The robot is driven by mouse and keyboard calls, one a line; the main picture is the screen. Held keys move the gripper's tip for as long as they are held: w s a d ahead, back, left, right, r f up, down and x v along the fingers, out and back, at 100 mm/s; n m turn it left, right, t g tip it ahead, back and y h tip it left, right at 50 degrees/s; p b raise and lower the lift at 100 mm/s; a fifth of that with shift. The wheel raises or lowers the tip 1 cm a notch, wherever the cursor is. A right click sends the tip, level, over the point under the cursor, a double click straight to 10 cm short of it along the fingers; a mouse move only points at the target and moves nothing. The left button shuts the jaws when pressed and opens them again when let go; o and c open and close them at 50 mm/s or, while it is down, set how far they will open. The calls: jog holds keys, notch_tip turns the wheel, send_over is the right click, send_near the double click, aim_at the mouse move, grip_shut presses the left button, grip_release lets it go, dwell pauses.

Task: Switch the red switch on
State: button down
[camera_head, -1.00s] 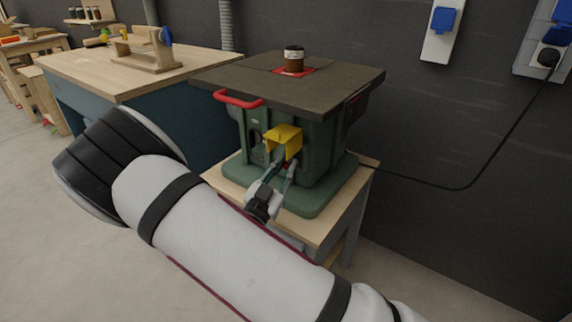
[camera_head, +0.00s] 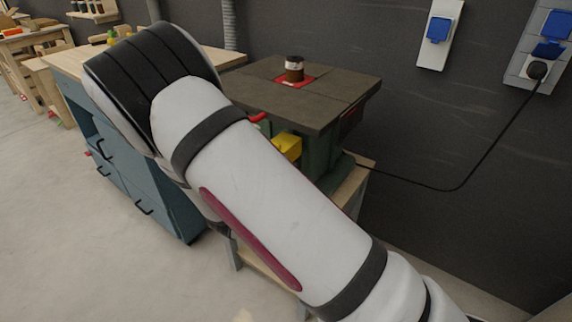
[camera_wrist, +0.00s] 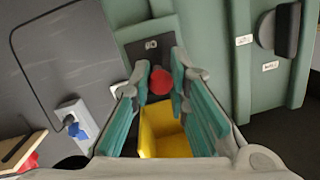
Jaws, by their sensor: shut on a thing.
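The red switch (camera_wrist: 161,81) is a round red knob on a dark plate of the green machine, seen in the wrist view. My gripper (camera_wrist: 159,74) has its teal-padded fingertips on either side of the knob and is shut on it. A yellow cover (camera_wrist: 163,132) lies between the fingers, nearer the wrist camera, standing open off the plate. In the head view the yellow cover (camera_head: 287,146) shows only in part beside my arm. My arm hides the gripper and the switch there.
A wooden workbench (camera_head: 75,60) stands at left. A black cable (camera_head: 440,188) runs to a wall socket (camera_head: 536,70). A dark knob (camera_wrist: 287,30) is at the wrist view's upper right.

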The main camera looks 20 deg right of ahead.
jog(key=c, duration=1.8)
grip_release()
jog(key=v, duration=1.2)
